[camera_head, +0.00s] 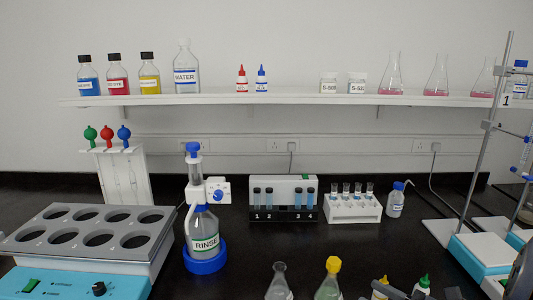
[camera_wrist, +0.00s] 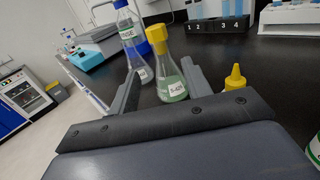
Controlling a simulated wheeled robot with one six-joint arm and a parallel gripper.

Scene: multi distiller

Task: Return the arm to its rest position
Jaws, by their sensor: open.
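My gripper (camera_wrist: 161,70) shows in the wrist view with its two grey fingers spread apart. A conical flask with a yellow stopper (camera_wrist: 172,84), greenish liquid and a white label stands upright in the gap between the fingertips as seen from the wrist. The fingers do not appear closed on it; whether either touches it I cannot tell. In the head view the same kind of yellow-stoppered flask (camera_head: 329,283) is at the bottom edge, its base cut off. Dark parts at the bottom right of the head view are too cut off to identify.
A clear flask (camera_head: 278,284) stands left of the yellow-stoppered one. The RINSE bottle (camera_head: 203,228) is behind, at left. A yellow-capped bottle (camera_wrist: 235,82) is right of my right finger. A vial rack (camera_head: 352,211) and a stand's rod (camera_head: 487,125) are farther back.

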